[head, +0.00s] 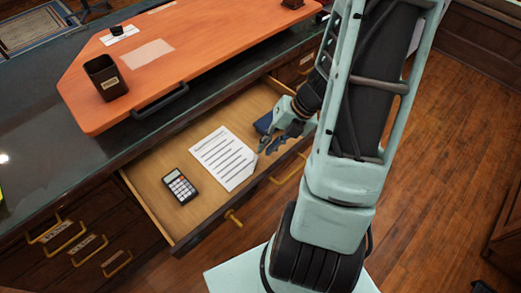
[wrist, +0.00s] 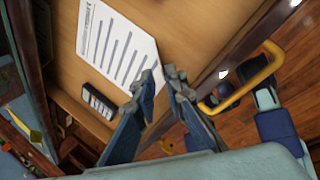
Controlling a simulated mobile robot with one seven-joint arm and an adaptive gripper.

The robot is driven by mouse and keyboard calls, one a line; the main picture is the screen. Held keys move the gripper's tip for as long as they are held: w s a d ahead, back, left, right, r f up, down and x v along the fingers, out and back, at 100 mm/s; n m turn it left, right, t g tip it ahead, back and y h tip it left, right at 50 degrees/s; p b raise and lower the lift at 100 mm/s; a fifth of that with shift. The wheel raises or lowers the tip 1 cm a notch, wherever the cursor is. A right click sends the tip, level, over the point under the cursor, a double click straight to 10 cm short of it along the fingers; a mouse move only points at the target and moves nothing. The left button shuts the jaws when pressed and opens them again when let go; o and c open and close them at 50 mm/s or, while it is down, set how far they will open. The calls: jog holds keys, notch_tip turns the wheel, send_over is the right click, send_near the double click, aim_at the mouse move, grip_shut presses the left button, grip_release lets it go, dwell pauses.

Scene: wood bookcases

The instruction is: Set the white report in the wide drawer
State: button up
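The white report (head: 224,157), a sheet with dark printed lines, lies flat on the floor of the wide drawer (head: 152,176), which is pulled out. It also shows in the wrist view (wrist: 112,42), upper left of the fingers. My gripper (head: 267,150) is over the drawer just right of the report. In the wrist view its two blue fingers (wrist: 160,76) stand apart with a narrow gap and nothing between them. The left fingertip overlaps the sheet's lower right edge in that view; I cannot tell whether it touches.
A calculator (head: 180,186) lies in the drawer left of the report. The drawer front has yellow handles (head: 233,218). Above is a counter with an orange desk board (head: 200,45) and a dark cup (head: 106,78).

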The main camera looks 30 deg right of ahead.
jog(key=p+v, duration=0.1)
jog(key=v, duration=0.5)
jog(key=shift+r, duration=0.2)
jog(key=shift+d, duration=0.1)
